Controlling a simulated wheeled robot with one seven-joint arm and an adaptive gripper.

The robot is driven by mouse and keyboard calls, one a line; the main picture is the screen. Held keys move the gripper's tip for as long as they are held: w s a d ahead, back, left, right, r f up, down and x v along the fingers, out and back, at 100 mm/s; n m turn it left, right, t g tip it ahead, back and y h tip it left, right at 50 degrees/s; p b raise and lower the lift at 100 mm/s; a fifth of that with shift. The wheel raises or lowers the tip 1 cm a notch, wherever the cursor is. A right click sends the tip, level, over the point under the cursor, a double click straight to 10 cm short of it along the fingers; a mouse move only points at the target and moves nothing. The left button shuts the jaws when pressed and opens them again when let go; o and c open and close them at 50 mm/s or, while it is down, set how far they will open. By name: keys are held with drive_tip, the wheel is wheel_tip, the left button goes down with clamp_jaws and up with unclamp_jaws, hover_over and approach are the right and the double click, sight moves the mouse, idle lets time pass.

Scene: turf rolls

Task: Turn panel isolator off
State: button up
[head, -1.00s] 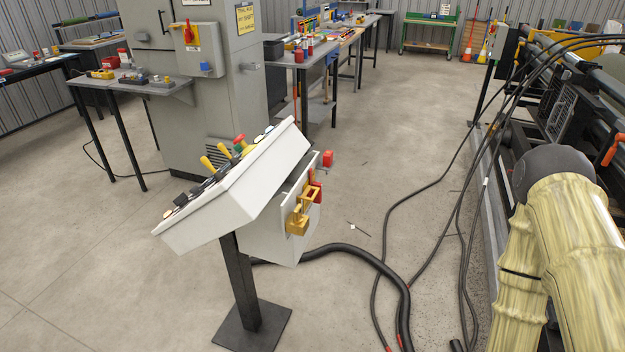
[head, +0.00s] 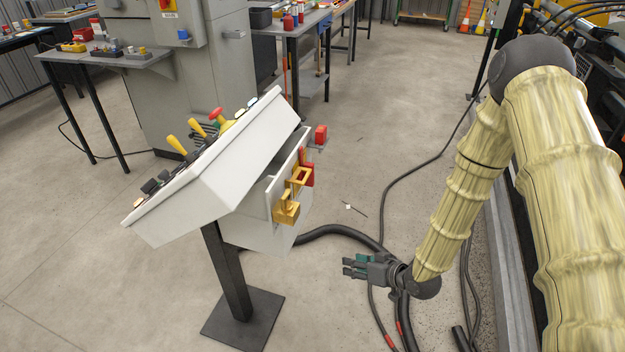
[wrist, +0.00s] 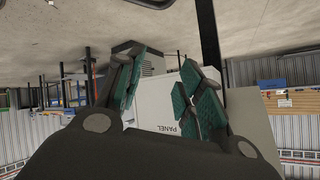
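The control panel (head: 215,190) is a pale sloped box on a black post, left of my gripper in the head view. On its right side sits a red handle (head: 307,172) with a yellow bracket (head: 287,208) around or in front of it; it looks like an isolator, but its position cannot be read. My gripper (head: 347,267) is open and empty, below and right of this side, apart from it. In the wrist view, the gripper (wrist: 160,88) has its green-padded fingers spread, with a white surface (wrist: 155,100) lettered "PANEL" beyond. The handle is not identifiable there.
A grey cabinet (head: 170,90) with another red-and-yellow switch (head: 166,4) stands behind. A red block (head: 320,134) sticks out by the panel's far edge. Thick black cables (head: 345,232) lie on the floor near my gripper. Floor beyond the panel is mostly clear.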

drive_tip(key=w+a+r+n+g+y+b, duration=0.1)
drive_tip(key=w+a+r+n+y+b, duration=0.1)
drive_tip(key=w+r+n+y, duration=0.65)
drive_tip(key=w+a+r+n+g+y+b, duration=0.1)
drive_tip(key=w+r+n+b, duration=0.3)
drive_tip(key=r, duration=0.9)
drive_tip(key=w+a, duration=0.1)
drive_tip(key=a, duration=0.2)
drive_tip(key=w+a+m+p, duration=0.1)
drive_tip(key=w+a, duration=0.1)
drive_tip(key=a, duration=0.1)
drive_tip(key=w+a+m, duration=0.1)
drive_tip(key=a, duration=0.2)
drive_tip(key=shift+w+a+f, duration=0.2)
drive_tip(key=shift+f, duration=0.05)
clamp_jaws()
